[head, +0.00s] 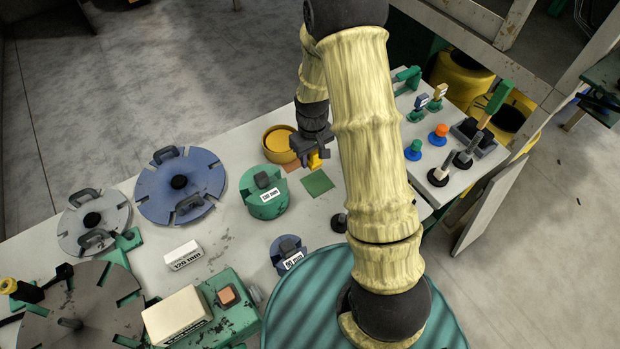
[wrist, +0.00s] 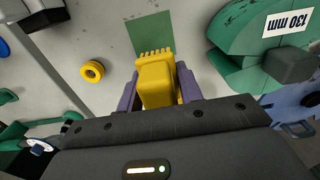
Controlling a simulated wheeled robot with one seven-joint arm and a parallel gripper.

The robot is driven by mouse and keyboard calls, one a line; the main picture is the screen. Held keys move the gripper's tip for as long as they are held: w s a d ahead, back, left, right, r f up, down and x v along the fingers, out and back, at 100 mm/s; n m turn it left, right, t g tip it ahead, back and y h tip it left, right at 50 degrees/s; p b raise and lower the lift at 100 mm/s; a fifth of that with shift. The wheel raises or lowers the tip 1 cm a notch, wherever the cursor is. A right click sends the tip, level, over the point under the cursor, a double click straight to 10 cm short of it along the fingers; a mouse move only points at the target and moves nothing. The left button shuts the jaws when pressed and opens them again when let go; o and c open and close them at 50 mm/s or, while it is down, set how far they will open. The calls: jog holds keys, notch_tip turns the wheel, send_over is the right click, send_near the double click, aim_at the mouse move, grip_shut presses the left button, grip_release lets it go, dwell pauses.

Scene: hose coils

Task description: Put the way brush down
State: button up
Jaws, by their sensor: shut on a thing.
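The way brush is a yellow block with a toothed, bristle-like end. It shows between the purple-grey fingers of my gripper (wrist: 157,92) in the wrist view, where the brush (wrist: 155,72) points toward a green square (wrist: 150,32) on the table. In the head view my gripper (head: 312,150) is shut on the brush (head: 315,161), just behind the green square (head: 317,182). I cannot tell whether the brush touches the table top.
A yellow round dish (head: 279,140) stands close left of my gripper. A green drum marked 130 mm (head: 267,203) stands at the near left. Blue (head: 182,190) and grey discs lie further left. A yellow ring (wrist: 92,71) shows in the wrist view. Small knobs stand on the right-hand table.

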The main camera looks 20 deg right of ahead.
jog(key=p, duration=0.1)
send_over(311, 181)
jog(key=shift+f, duration=2.75)
jog(key=shift+f+p, duration=0.8)
jog(key=shift+f, duration=1.3)
jog(key=shift+f, duration=0.1)
jog(key=o, duration=1)
jog(key=shift+c, duration=0.2)
notch_tip(311, 181, up, 12)
jog(key=b, duration=0.3)
jog(key=shift+f, duration=0.15)
jog(key=shift+r, duration=0.3)
